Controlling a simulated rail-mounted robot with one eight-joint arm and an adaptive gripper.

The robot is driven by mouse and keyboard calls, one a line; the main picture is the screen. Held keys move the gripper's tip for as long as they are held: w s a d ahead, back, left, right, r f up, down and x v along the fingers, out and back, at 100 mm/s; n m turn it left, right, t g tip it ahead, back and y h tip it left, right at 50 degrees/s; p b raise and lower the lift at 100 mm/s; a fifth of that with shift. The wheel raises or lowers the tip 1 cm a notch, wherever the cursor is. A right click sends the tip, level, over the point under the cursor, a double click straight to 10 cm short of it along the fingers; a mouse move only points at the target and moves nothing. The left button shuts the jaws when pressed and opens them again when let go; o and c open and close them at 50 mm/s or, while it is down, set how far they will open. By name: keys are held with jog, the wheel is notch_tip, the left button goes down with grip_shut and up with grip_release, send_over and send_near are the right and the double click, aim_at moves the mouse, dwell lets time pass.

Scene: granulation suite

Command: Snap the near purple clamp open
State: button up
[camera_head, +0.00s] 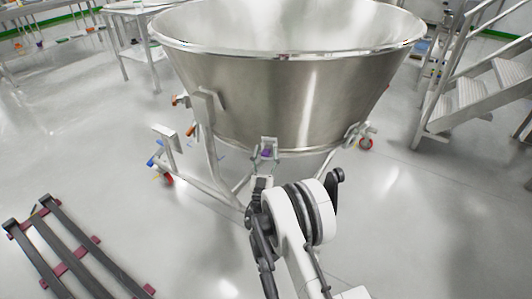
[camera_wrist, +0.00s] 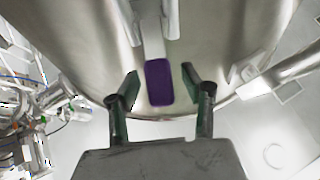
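The near purple clamp (camera_wrist: 159,82) is on the lower front of a large steel bowl (camera_head: 285,95). In the wrist view it shows as a purple pad on a metal strip against the bowl wall. In the head view the clamp (camera_head: 267,152) is small, just above my gripper. My gripper (camera_wrist: 158,78) is open, with one dark finger on each side of the purple pad and a visible gap on both sides in the picture. I cannot tell how far the fingertips are from it in depth. In the head view my arm hides most of the gripper.
The bowl stands on a steel wheeled frame (camera_head: 215,150). Metal steps (camera_head: 480,95) stand at the right. A dark slatted rack (camera_head: 70,250) lies on the floor at lower left. A steel table (camera_head: 130,15) is at the back left. The floor around the frame is mostly open.

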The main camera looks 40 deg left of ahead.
notch_tip(320, 180, up, 10)
dwell(0.7)
